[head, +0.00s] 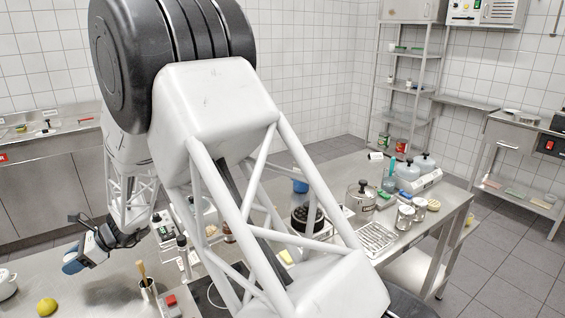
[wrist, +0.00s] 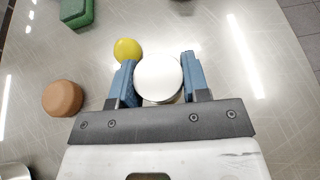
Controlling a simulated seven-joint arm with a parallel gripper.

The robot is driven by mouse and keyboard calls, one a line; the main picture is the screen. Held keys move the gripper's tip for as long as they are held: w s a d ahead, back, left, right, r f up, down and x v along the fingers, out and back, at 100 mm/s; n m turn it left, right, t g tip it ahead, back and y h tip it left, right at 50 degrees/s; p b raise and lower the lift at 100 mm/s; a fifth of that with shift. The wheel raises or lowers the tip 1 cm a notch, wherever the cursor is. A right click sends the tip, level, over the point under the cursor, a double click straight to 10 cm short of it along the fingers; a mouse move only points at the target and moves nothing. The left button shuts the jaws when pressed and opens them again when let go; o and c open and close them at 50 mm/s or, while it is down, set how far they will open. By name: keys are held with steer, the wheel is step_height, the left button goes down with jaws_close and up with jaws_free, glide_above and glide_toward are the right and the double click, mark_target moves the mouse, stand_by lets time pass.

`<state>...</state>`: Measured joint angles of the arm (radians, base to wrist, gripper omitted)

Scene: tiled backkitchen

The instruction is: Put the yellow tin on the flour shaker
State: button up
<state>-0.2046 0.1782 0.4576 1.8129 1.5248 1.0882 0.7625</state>
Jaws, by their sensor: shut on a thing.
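My gripper (wrist: 158,62) has its two blue fingers closed on either side of a round thing with a plain white top (wrist: 158,77). Only its top and a thin strip of pale side show, so I cannot tell from its colour whether it is the yellow tin. In the head view my gripper (head: 76,262) is at the lower left, over the steel table; what it holds is hard to make out there. I cannot identify the flour shaker with certainty; metal-sided canisters (head: 404,217) stand on the right part of the table.
A yellow lemon-like ball (wrist: 127,50) lies beyond the left finger. A brown round thing (wrist: 62,98) and a green block (wrist: 76,12) lie left. Bare steel (wrist: 250,75) lies right.

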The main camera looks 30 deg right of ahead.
steer(key=w+d+r+m+t+h, duration=0.1)
steer(key=w+d+r+m+t, duration=0.1)
steer(key=d, duration=1)
steer(key=w+d+r+m+t+h, duration=0.1)
steer(key=w+d+r+m+t, duration=0.1)
steer(key=d, duration=1)
steer(key=w+d+r+m+t+h, duration=0.1)
steer(key=w+d+r+m+t, duration=0.1)
steer(key=d, duration=1)
steer(key=shift+w+d+r+m+t, duration=0.1)
steer(key=shift+d+r+m+t, duration=0.1)
steer(key=shift+r+t, duration=0.2)
steer(key=shift+d+r+m+t, duration=0.2)
steer(key=shift+r+t, duration=0.1)
steer(key=shift+r, duration=0.15)
steer(key=s+d+r+m+t+h, duration=0.1)
steer(key=s+d, duration=0.3)
steer(key=d, duration=0.8)
steer(key=s+d+r+m+t+h, duration=0.2)
steer(key=s+d+r+m+h, duration=0.2)
steer(key=d, duration=0.8)
steer(key=s+d+r+m+t+h, duration=0.1)
steer(key=s+d, duration=0.4)
steer(key=d, duration=0.8)
step_height(320, 180, up, 2)
steer(key=shift+r+m+h, duration=0.1)
steer(key=shift+m+h, duration=0.6)
steer(key=shift+m, duration=0.1)
